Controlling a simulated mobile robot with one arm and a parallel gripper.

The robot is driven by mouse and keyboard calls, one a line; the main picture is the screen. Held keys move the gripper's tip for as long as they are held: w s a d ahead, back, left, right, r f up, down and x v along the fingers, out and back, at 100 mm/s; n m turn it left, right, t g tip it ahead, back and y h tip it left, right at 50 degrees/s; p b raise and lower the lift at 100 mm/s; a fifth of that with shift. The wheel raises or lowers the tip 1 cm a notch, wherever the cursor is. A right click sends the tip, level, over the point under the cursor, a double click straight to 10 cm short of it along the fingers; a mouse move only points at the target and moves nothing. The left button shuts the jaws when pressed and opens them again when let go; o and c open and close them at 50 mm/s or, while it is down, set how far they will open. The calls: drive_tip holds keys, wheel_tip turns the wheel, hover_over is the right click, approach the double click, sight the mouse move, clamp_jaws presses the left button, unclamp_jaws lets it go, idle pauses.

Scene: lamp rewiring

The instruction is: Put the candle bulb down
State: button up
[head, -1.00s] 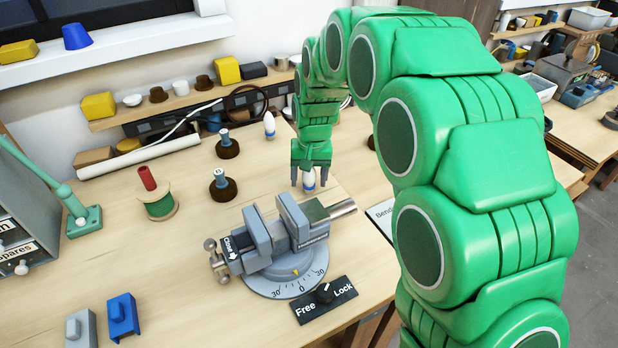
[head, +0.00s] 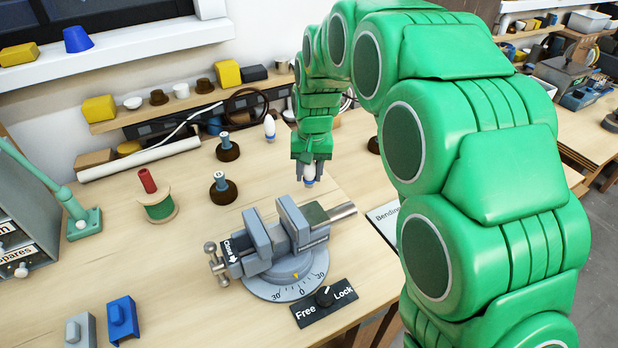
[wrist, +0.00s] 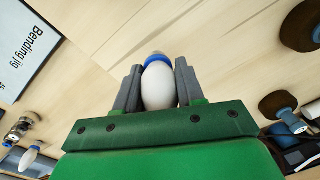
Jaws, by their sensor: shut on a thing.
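A candle bulb (head: 309,174), white with a blue collar, is held between the fingers of my gripper (head: 310,168), behind the vise (head: 285,240) in the head view. In the wrist view the bulb (wrist: 160,86) sits between the two grey fingers (wrist: 158,88), its blue collar pointing away from my palm. Whether its end touches the bench (head: 190,270) is hard to tell. A similar white and blue bulb (head: 269,128) stands farther back on the bench, left of my gripper.
Two dark round bases with blue pegs (head: 222,187) (head: 227,148) stand left of my gripper. A spool (head: 158,206) stands farther left. The Bending jig sheet (head: 384,219) lies to the right. Some bare bench surrounds my gripper.

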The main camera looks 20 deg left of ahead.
wheel_tip(320, 180, up, 7)
drive_tip(key=shift+r, duration=0.1)
drive_tip(key=w+d+f, duration=0.1)
drive_tip(key=w+d, duration=0.5)
drive_tip(key=d, duration=0.4)
drive_tip(key=w+d, duration=0.6)
drive_tip(key=d, duration=0.4)
drive_tip(key=w+d+f, duration=0.1)
drive_tip(key=w+d, duration=0.5)
drive_tip(key=d, duration=0.4)
drive_tip(key=shift+w+a+f, duration=0.2)
drive_tip(key=shift+w+f, duration=1.3)
drive_tip(key=shift+w, duration=0.65)
drive_tip(key=shift+w+a+f, duration=0.15)
drive_tip(key=shift+w+f, duration=1.3)
drive_tip(key=shift+w, duration=0.65)
drive_tip(key=shift+w+a+f, duration=0.2)
drive_tip(key=shift+w+f, duration=1.3)
drive_tip(key=shift+w, duration=0.65)
drive_tip(key=shift+w+f, duration=0.1)
drive_tip(key=shift+f, duration=0.05)
drive_tip(key=shift+f, duration=0.1)
drive_tip(key=shift+w+f, duration=0.2)
drive_tip(key=shift+f, duration=1.55)
